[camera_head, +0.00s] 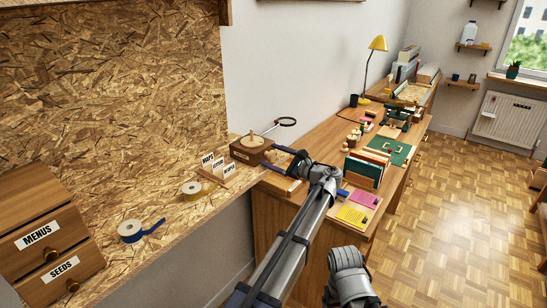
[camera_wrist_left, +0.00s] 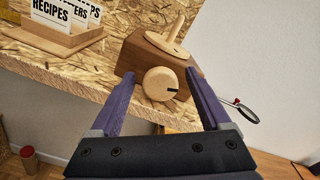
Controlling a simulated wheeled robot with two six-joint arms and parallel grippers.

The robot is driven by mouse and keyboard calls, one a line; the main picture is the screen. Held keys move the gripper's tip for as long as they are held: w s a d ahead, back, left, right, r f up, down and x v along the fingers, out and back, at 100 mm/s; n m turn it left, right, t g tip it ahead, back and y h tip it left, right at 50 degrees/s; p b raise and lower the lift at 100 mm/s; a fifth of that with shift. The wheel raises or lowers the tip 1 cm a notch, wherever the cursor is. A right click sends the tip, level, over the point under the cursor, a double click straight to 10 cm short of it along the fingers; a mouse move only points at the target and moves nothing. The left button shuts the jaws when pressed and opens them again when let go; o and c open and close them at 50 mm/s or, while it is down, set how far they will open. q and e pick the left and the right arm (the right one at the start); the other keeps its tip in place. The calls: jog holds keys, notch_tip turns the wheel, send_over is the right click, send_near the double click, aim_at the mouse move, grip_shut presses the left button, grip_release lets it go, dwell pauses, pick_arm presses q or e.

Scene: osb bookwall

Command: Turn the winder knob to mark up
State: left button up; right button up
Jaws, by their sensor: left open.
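The winder (camera_head: 250,151) is a dark wooden box at the right end of the chipboard shelf, with a pale disc and peg on top. In the left wrist view the winder (camera_wrist_left: 148,55) shows its round pale wooden knob (camera_wrist_left: 158,83) facing me. The knob's short dark mark (camera_wrist_left: 172,90) points right, slightly down. My left gripper (camera_wrist_left: 160,74) is open, its two purple fingers either side of the knob with gaps showing. In the head view my left gripper (camera_head: 284,162) is at the winder's front; the fingers are small there.
A card holder (camera_head: 216,171), tape rolls (camera_head: 192,188) and labelled drawers (camera_head: 50,250) stand left on the shelf. A magnifier (camera_head: 287,122) sticks out beyond the winder. The desk (camera_head: 320,150) at right holds books and stationery. The wooden floor (camera_head: 470,220) is mostly clear.

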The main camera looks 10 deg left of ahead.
pick_arm(q)
jog(key=v, duration=0.7)
jog(key=shift+d, duration=0.35)
jog(key=shift+s, duration=0.1)
